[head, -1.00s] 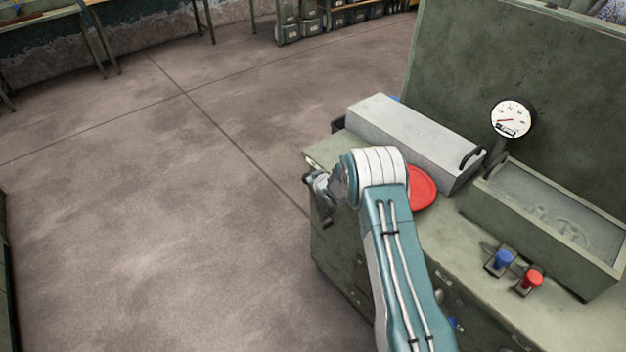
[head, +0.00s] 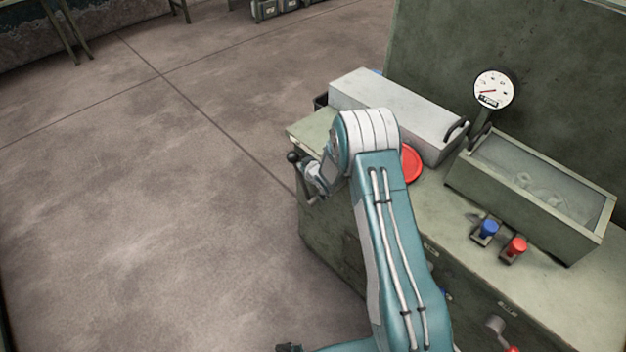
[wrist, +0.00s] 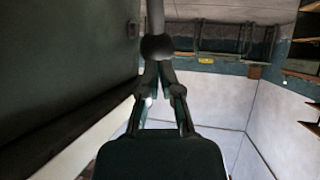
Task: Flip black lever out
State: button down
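The black lever's round knob (head: 293,157) shows at the left end of the green bench, just left of my gripper (head: 313,178). In the wrist view, the black knob (wrist: 158,47) sits right at the tips of my gripper (wrist: 158,68), with a grey shaft running up from it. My fingers lean together and their tips nearly meet below the knob. The knob is wider than the gap, so it is at or just beyond the tips, not between them. Whether they touch is unclear. My arm hides the lever's base in the head view.
The green bench (head: 440,215) carries a grey box (head: 395,112), a red disc (head: 411,163), an open tray (head: 470,190), a dial gauge (head: 494,89), a blue knob (head: 488,228) and a red knob (head: 516,246). The floor (head: 150,200) to the left is clear.

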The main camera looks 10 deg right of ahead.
jog(key=s+d, duration=0.3)
jog(key=s, duration=0.4)
jog(key=shift+s, duration=0.3)
jog(key=s+d+r+m+g+h, duration=0.1)
jog(key=s+d+r+h, duration=0.15)
jog(key=r, duration=0.65)
jog(key=s+d+r+m+h, duration=0.1)
jog(key=s+r, duration=0.3)
jog(key=r, duration=0.4)
jog(key=s+d+r+m+g+h, duration=0.1)
jog(key=s+r, duration=0.2)
jog(key=r, duration=0.6)
jog(key=s+r+g, duration=0.1)
jog(key=s+r, duration=0.2)
jog(key=s, duration=0.6)
jog(key=s+r+m+g, duration=0.1)
jog(key=s+r, duration=0.2)
jog(key=s, duration=0.6)
jog(key=s+a+r+m+g, duration=0.1)
jog(key=s+r, duration=0.2)
jog(key=s, duration=0.6)
jog(key=shift+s+r, duration=0.35)
